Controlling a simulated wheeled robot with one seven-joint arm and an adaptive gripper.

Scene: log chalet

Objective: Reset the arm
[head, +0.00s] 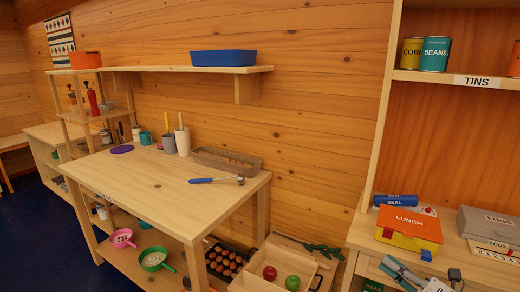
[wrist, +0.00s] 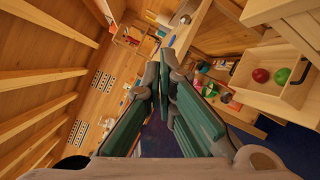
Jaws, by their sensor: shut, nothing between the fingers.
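My gripper (wrist: 160,78) shows in the wrist view, with grey and teal fingers. The fingers come together at their tips and hold nothing. It points into open space over the dark blue floor, with no object touching it that I can see. In the head view a grey and teal shape at the lower right edge looks like part of my gripper, in front of the right-hand shelf unit.
A wooden workbench (head: 150,185) carries a blue-handled hammer (head: 215,180) and a grey tray (head: 226,162). A wooden crate (head: 262,284) holds a red and a green apple. A red and yellow lunch box (head: 408,228) stands on the right-hand unit. Dark floor lies left.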

